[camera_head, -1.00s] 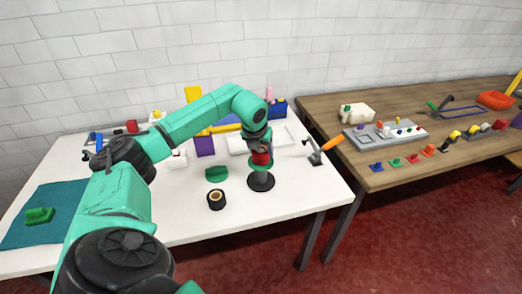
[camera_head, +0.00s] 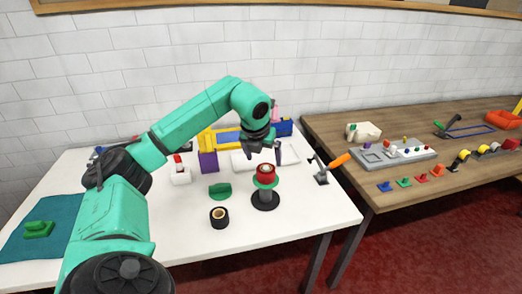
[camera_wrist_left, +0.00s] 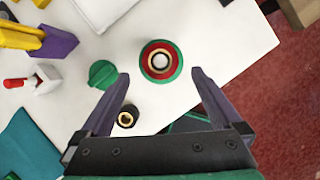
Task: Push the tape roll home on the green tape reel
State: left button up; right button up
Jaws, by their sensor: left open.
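The green tape reel (camera_head: 265,184) stands upright on a black round base on the white table. A red tape roll (camera_head: 267,170) with a pale core sits on top of its green flange. In the left wrist view the red roll (camera_wrist_left: 148,54) lies inside the green rim of the reel (camera_wrist_left: 176,70). I cannot tell whether the roll is fully seated. My left gripper (camera_head: 264,150) is open and empty, above and apart from the roll. In the left wrist view its fingertips (camera_wrist_left: 161,75) stand on either side of the reel. My right gripper is not in view.
A black tape roll (camera_head: 219,216) and a green half-round piece (camera_head: 220,191) lie left of the reel. An orange-handled tool (camera_head: 338,161) stands to its right. A purple block (camera_head: 208,162) and a white block are farther back. The white table's front (camera_head: 290,226) is clear.

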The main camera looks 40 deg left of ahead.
pick_arm(q)
jog(key=v, duration=0.7)
jog(key=shift+f, duration=0.1)
